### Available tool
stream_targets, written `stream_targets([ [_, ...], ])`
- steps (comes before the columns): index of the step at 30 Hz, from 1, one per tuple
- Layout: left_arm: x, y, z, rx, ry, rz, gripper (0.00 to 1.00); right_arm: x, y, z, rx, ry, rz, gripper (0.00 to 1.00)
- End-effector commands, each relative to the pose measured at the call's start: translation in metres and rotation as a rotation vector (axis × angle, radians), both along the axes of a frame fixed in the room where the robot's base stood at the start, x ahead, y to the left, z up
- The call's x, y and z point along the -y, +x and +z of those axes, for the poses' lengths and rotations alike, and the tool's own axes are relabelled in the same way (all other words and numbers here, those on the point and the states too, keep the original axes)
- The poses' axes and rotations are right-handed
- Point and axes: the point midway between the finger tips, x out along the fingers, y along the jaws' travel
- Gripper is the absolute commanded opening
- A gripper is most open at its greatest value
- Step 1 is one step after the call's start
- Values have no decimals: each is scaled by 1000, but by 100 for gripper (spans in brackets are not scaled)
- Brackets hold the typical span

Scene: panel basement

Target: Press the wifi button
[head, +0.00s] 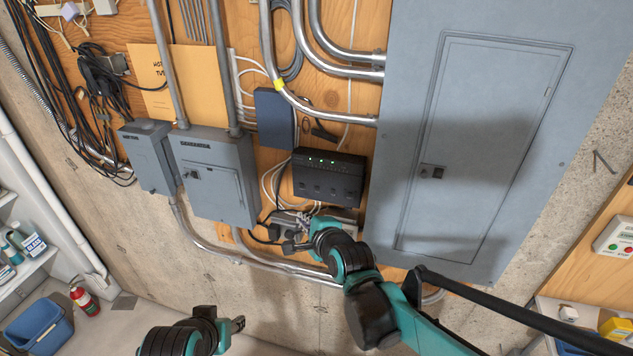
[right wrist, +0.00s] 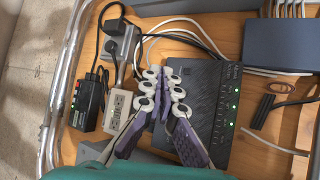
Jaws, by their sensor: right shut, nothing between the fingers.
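The black router box (head: 329,178) is mounted on the wooden board in the head view, with small lit lights along its upper part. In the right wrist view the router (right wrist: 210,85) shows a column of green lights at its right side. I cannot make out which marking is the wifi button. My right gripper (head: 295,242) is just below the router in the head view. In the right wrist view the gripper (right wrist: 168,72) is shut and empty, its fingers overlapping the router's left part; contact cannot be told. My left gripper (head: 238,323) is low in the head view, away from the router, its jaws unclear.
A large grey panel (head: 405,120) stands right of the router, and a grey switch box (head: 215,180) stands left. A blue box (head: 275,118) is above left. Cables and a power outlet (right wrist: 122,108) lie close to the right gripper. Metal conduits run around the board.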

Motion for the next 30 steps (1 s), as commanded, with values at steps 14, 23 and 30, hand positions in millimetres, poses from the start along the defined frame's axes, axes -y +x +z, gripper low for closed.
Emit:
stream_targets([
  [14, 0, 0, -2, 0, 0, 0, 40, 3, 9, -1, -1, -2, -1, 0],
  [23, 0, 0, -7, 0, 0, 0, 40, 16, 48, -1, -1, -1, -3, 0],
  [30, 0, 0, -12, 0, 0, 0, 40, 24, 74, -1, 0, -1, -2, 0],
])
